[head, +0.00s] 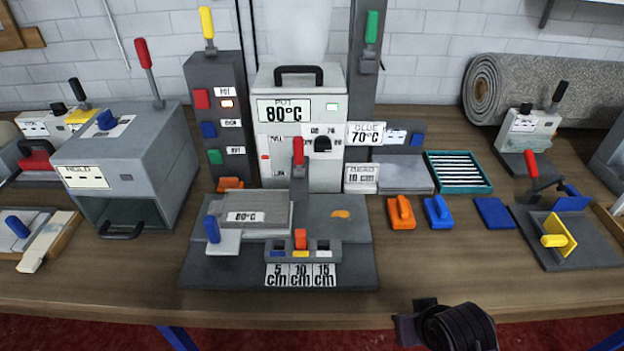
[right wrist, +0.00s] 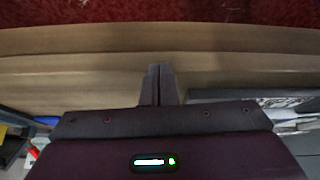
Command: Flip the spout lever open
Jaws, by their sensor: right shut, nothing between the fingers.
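The white glue pot (head: 322,105), with an 80°C sign and a black top handle, stands at the back middle of the table. A red-handled lever (head: 298,151) stands upright low on its front, apparently the spout lever. Below it is a dark grey plate with an 80°C block (head: 250,212). My right gripper shows in the right wrist view with its two fingers (right wrist: 158,70) together and empty, above the wooden table. In the head view, my dark right wrist is at the bottom edge, well in front of the pot; its fingertips are unclear there. My left gripper is not in view.
A control post (head: 215,120) with a yellow lever stands left of the pot. A green-handled lever (head: 371,27) is behind right. Orange (head: 401,212) and blue (head: 438,211) handled blocks lie right of the plate. The table front (head: 440,275) is clear.

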